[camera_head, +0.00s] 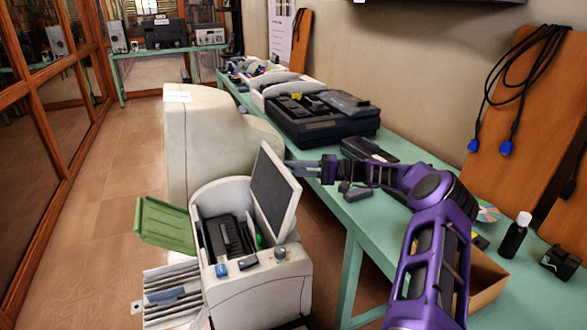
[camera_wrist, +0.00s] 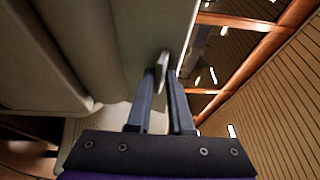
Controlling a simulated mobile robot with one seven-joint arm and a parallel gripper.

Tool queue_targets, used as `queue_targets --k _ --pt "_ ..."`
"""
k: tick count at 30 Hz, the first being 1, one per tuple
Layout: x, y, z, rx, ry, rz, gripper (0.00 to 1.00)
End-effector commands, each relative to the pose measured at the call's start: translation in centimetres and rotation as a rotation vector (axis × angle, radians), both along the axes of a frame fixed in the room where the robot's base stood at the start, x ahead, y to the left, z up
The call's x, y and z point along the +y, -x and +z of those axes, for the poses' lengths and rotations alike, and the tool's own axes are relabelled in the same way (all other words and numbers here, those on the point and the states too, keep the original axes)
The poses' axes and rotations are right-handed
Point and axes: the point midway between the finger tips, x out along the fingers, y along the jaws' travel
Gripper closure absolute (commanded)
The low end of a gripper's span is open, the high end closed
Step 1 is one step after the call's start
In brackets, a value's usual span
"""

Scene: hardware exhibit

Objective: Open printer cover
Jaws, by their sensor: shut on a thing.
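The white printer (camera_head: 262,278) stands on the floor at the lower middle of the head view. Its cover (camera_head: 272,192), a pale panel with a dark grey face, stands raised and tilted above the open body. Dark inner parts (camera_head: 228,236) show below it. My gripper (camera_head: 298,167) reaches in from the right to the cover's upper edge. In the wrist view, the two dark fingers (camera_wrist: 162,85) are closed around a thin pale edge, which appears to be the cover (camera_wrist: 163,62). The exact contact is small and partly hidden in the head view.
A green flap (camera_head: 165,224) and a rack of pale panels (camera_head: 172,292) stick out at the printer's left. A large beige machine (camera_head: 200,135) stands behind it. The green table (camera_head: 350,225) on the right holds a black device (camera_head: 318,122) and a bottle (camera_head: 514,238). Floor at left is clear.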

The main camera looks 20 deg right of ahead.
Motion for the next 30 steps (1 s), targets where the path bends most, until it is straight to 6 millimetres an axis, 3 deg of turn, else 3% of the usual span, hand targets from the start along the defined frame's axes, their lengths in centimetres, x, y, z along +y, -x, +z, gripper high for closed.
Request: queue_targets --k 2,3,6,25,30 --pt "0.3 0.2 -1.2 0.016 0.009 0.009 1.00" --pt "0.3 0.2 -1.2 0.017 0.009 0.009 0.75" --pt "0.3 0.2 -1.1 0.016 0.009 0.009 0.57" --pt "0.1 0.1 -0.5 0.006 0.006 0.005 0.57" --pt "-1.3 0.6 -0.5 0.006 0.006 0.003 0.57"
